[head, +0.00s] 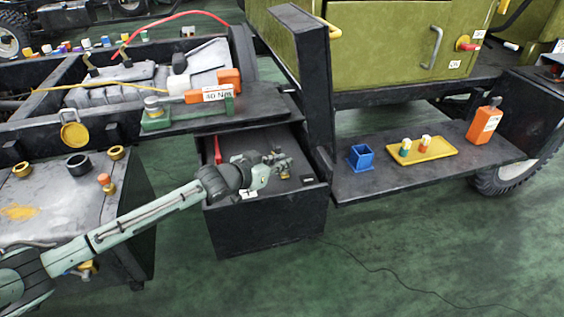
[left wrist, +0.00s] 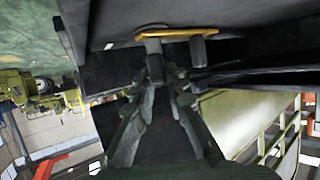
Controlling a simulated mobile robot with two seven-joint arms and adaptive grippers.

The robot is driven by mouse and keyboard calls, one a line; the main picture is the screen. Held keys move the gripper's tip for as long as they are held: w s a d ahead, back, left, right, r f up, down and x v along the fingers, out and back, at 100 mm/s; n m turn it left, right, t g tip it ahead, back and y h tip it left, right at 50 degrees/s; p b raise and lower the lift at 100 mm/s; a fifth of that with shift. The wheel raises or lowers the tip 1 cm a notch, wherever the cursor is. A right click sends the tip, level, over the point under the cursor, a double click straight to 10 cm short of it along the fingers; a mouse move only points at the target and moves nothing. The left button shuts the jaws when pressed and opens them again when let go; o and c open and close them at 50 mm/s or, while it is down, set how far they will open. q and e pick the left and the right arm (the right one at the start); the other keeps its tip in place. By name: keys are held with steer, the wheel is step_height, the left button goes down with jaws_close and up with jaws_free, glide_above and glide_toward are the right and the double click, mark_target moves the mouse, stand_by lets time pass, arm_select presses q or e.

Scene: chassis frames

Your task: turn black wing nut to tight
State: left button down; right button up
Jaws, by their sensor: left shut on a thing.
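My left gripper (head: 278,158) reaches over the open black drawer (head: 262,222) in the head view. In the left wrist view its fingers (left wrist: 162,82) are closed around a dark stubby piece (left wrist: 155,60), which looks like the black wing nut. Its wings and turn angle cannot be made out. A second grey stub (left wrist: 197,50) stands beside it, apart from the fingers. A yellow-orange strip (left wrist: 178,33) runs behind both stubs. In the head view the gripper covers the held piece. My right gripper is not in view.
The drawer walls surround the gripper closely. A shelf on the left holds an orange tool labelled 40 Nm (head: 218,94).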

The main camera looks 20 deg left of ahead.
arm_select(q)
steer(key=shift+w+a+m+g+h, duration=0.1)
steer(key=shift+a+m+g+h, duration=0.2)
steer(key=shift+m+h, duration=0.4)
steer(key=shift+d+m+g+h, duration=0.1)
steer(key=shift+m+g+h, duration=0.2)
steer(key=c, duration=1.5)
jaws_free()
steer(key=shift+c, duration=0.2)
steer(key=v, duration=1)
steer(key=shift+s, duration=0.35)
steer(key=shift+s+a+r, duration=0.3)
steer(key=shift+s+a, duration=0.15)
steer(key=shift+a, duration=0.05)
